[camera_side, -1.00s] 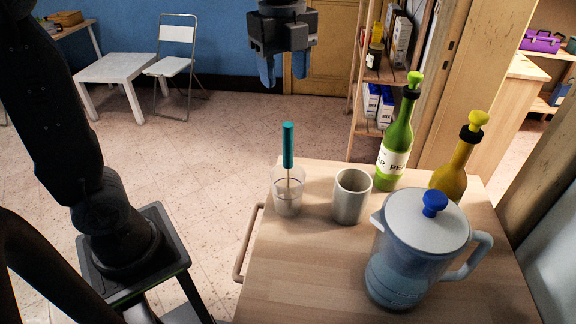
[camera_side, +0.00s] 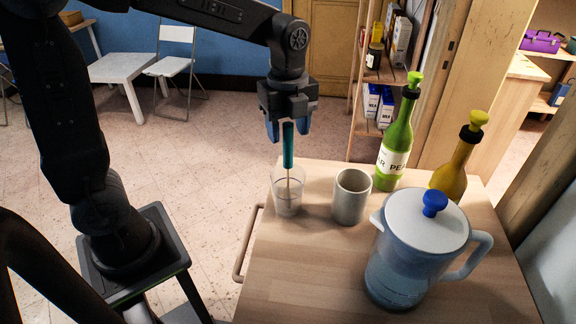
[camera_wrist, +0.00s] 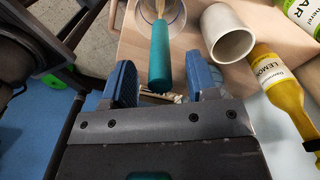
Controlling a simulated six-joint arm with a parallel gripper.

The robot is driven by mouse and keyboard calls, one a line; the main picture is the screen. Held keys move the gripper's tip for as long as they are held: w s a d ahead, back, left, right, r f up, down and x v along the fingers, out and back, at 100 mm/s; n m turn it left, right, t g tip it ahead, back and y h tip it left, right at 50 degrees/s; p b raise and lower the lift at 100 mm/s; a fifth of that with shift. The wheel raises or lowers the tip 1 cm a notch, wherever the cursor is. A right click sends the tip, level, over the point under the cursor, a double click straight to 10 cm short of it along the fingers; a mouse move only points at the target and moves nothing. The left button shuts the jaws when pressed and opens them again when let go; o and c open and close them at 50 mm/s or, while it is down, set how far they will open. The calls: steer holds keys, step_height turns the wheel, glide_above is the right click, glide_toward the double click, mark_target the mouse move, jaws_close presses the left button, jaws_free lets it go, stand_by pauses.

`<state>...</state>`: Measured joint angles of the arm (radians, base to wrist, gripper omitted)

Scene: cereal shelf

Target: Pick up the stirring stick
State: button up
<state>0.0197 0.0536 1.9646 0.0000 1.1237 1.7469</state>
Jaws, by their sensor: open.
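The stirring stick has a teal handle (camera_side: 288,146) and stands upright in a clear glass (camera_side: 287,203) near the table's back left corner. My gripper (camera_side: 289,134) is open, pointing down, with its blue fingers on either side of the handle's upper end. In the wrist view the teal handle (camera_wrist: 161,58) lies between the two blue fingers (camera_wrist: 162,84), with gaps showing on both sides. The glass rim (camera_wrist: 178,28) shows at the top of that view.
A grey cup (camera_side: 351,197) stands just right of the glass. A lidded pitcher (camera_side: 400,262), a green bottle (camera_side: 397,140) and a yellow bottle (camera_side: 455,168) stand further right on the wooden table (camera_side: 290,285). The table's left edge carries a rail handle (camera_side: 246,245).

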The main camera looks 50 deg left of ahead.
mark_target(288, 168)
step_height(288, 168, down, 2)
steer(key=shift+f, duration=0.1)
jaws_close()
stand_by(0.5)
